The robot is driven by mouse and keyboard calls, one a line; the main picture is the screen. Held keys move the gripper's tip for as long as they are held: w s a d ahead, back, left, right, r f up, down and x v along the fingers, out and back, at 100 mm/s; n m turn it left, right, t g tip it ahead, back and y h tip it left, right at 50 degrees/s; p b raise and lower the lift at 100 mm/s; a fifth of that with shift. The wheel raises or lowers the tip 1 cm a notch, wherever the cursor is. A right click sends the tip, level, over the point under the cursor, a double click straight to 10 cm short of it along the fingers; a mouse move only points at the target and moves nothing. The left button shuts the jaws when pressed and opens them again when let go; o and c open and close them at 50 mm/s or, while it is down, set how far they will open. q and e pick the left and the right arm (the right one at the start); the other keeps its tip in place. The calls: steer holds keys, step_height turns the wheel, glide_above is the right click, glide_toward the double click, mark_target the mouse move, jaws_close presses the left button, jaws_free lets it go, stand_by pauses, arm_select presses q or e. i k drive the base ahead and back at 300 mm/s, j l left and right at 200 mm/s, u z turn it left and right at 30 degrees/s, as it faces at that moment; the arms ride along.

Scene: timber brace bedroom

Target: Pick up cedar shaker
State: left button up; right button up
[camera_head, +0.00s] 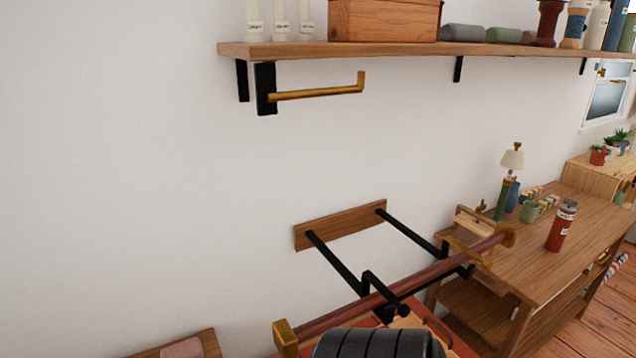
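A red-brown shaker bottle (562,225) with a dark top and a pale label stands upright on the wooden table at the right. Its label is too small to read, so I cannot be sure it is the cedar shaker. A dark red, waisted container (548,22) stands on the high wall shelf at the upper right, its top cut off by the frame. Neither of my grippers is in view, and nothing is seen touching these things.
A reddish bar (400,292) on black wall brackets crosses the lower middle, left of the table. A black ribbed object (378,344) is at the bottom. The wall shelf (400,48) overhangs above.

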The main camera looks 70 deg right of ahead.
mark_target(563, 220)
steer(key=z, duration=3.8)
steer(key=i+l+u, duration=0.1)
steer(key=i+l, duration=0.15)
steer(key=i, duration=0.05)
